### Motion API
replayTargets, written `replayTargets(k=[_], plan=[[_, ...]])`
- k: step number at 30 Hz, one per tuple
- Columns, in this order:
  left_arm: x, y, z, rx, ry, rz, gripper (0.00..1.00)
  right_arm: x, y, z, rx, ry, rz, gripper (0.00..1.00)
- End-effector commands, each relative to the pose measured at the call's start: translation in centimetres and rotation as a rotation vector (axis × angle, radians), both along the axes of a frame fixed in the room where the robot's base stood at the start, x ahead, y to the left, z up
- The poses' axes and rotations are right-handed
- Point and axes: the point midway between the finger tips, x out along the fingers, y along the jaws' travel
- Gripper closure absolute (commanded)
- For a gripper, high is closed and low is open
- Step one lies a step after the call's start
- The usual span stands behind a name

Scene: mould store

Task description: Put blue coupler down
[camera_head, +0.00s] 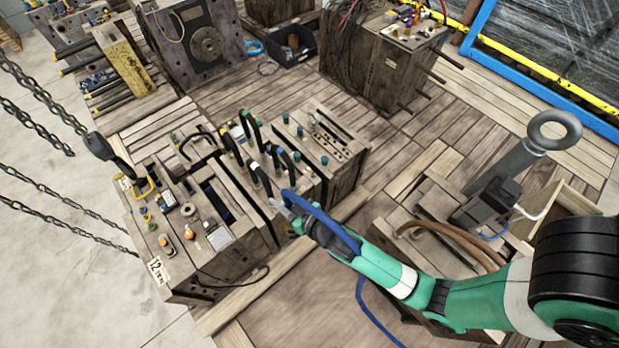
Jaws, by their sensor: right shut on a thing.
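My right gripper (277,204), at the end of the green arm from the right, is shut beside the front of the middle mould block. A blue hose (325,220) ends at the fingers and loops back over my wrist. The blue coupler at that hose end is in the fingers but too small and covered to make out clearly. The mould block (315,182) has black hoses and small blue and green-capped fittings on top. I cannot tell whether the coupler touches the block. My left gripper is not in view.
Another mould block (205,270) with orange and green fittings stands to the left. Chains (45,100) hang at the far left. Bare planks (300,310) lie in front.

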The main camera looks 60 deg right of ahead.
Motion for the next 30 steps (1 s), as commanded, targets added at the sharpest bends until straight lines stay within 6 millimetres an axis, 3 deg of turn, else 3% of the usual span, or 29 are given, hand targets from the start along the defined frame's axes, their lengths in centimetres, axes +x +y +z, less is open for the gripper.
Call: replayTargets(k=[1,5,9,12,17,23,26,30], plan=[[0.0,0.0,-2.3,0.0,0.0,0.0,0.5,0.2,-1.5,-2.0,-0.002,-0.004,-0.043,1.0],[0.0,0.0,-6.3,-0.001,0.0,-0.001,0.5,0.4,-6.0,-5.1,-0.003,-0.008,-0.17,1.0],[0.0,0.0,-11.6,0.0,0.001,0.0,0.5,0.0,-12.0,-8.7,-0.002,-0.012,-0.325,1.0],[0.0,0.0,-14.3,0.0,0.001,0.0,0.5,-0.6,-15.4,-10.3,-0.001,-0.012,-0.407,1.0],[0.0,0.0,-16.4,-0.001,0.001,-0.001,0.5,-1.4,-18.5,-11.3,-0.001,-0.009,-0.475,1.0],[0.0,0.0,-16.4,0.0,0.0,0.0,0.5,-1.6,-19.2,-11.1,-0.002,-0.007,-0.49,1.0],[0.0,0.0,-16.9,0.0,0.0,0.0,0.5,-1.2,-19.8,-11.6,-0.002,-0.008,-0.49,1.0],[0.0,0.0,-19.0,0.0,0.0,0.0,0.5,0.6,-22.4,-13.4,-0.002,-0.009,-0.492,1.0]])
